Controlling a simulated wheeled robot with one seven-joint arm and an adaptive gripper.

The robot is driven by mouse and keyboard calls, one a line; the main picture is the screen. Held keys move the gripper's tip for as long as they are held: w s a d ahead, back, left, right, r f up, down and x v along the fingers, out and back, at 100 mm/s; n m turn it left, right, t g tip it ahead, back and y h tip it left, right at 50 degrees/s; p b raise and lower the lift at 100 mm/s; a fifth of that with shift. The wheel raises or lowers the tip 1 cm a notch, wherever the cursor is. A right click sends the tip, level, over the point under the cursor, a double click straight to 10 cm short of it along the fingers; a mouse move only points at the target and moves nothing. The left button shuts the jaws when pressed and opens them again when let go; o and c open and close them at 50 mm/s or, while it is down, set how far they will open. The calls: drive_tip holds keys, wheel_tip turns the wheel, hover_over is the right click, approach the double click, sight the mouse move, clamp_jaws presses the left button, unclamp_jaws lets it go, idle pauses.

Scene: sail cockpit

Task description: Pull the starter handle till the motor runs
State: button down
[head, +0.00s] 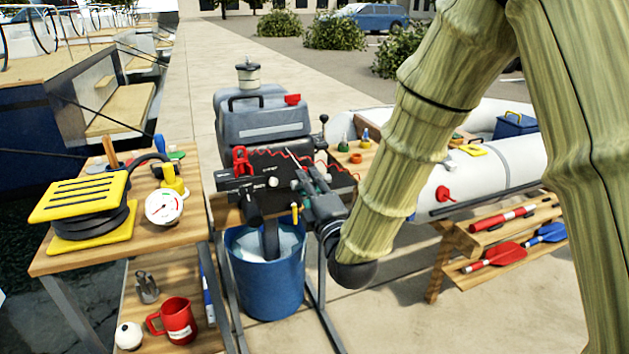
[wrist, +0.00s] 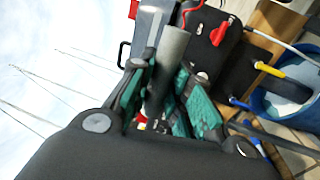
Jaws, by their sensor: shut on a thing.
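The outboard motor (head: 262,122) stands clamped to a stand, its grey cowling upright and its lower leg in a blue bucket (head: 266,285). My gripper (head: 306,178) is at the front of the motor, below the cowling. Its green-padded fingers (wrist: 170,100) are shut on a grey bar, which seems to be the starter handle (wrist: 168,65). The bar sticks out past the fingers in the wrist view. A starter cord cannot be made out. A red clip-like part (head: 241,160) and a black tiller grip (head: 250,203) sit left of my gripper.
A black lever (head: 323,121) rises right of the motor. A pale inflatable boat (head: 490,165) and wooden rack stand right. Paving behind is clear.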

idle(0.3)
drive_tip(key=c, duration=1.3)
unclamp_jaws()
drive_tip(key=v, duration=1.2)
